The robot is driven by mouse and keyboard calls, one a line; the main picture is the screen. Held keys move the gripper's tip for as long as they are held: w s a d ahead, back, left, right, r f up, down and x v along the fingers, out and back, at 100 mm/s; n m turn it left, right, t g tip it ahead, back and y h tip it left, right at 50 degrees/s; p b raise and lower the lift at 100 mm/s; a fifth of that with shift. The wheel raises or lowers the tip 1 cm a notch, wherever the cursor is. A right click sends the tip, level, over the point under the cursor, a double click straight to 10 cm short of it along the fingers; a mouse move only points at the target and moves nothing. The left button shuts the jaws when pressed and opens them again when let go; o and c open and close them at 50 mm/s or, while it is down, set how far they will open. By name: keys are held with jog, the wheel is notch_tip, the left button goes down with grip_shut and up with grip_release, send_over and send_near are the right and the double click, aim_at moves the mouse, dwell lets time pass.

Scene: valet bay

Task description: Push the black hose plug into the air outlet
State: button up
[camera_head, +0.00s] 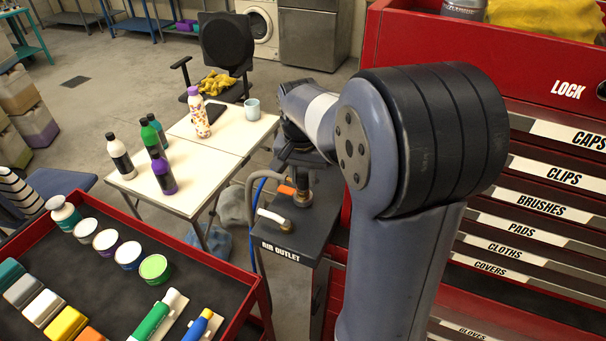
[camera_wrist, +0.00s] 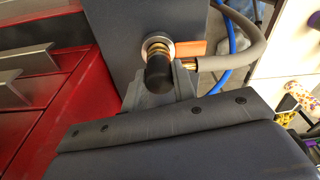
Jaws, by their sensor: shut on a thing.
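My gripper (camera_wrist: 160,80) is shut on the black hose plug (camera_wrist: 158,72), whose rounded dark end shows between the fingers in the wrist view. The air outlet (camera_wrist: 158,46), a pale ring with brass inside, is directly at the plug's far end. The plug looks lined up with it, but I cannot tell how deep it sits. In the head view my gripper (camera_head: 298,175) points down over the dark box labelled as the air outlet, and the brass outlet fitting (camera_head: 303,199) shows just below it. The plug is mostly hidden there.
An orange lever (camera_head: 287,190) and a white-handled brass valve (camera_head: 272,218) sit beside the outlet. A grey hose (camera_wrist: 240,60) and a blue hose (camera_head: 256,195) run close by. The red drawer cabinet (camera_head: 540,180) stands right; a folding table (camera_head: 205,150) with bottles stands left.

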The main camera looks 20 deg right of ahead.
jog(key=shift+f, duration=0.15)
jog(key=o, duration=1)
jog(key=r, duration=0.7)
jog(key=s+r, duration=0.1)
jog(key=r, duration=0.2)
jog(key=shift+a+r+b, duration=0.35)
jog(key=shift+r, duration=0.05)
jog(key=shift+f, duration=0.1)
jog(key=f, duration=0.7)
jog(key=w+f, duration=0.1)
jog(key=f, duration=0.2)
jog(key=shift+d+f+p, duration=0.3)
jog(key=shift+d+p, duration=0.05)
jog(key=shift+d, duration=0.05)
jog(key=shift+r, duration=0.15)
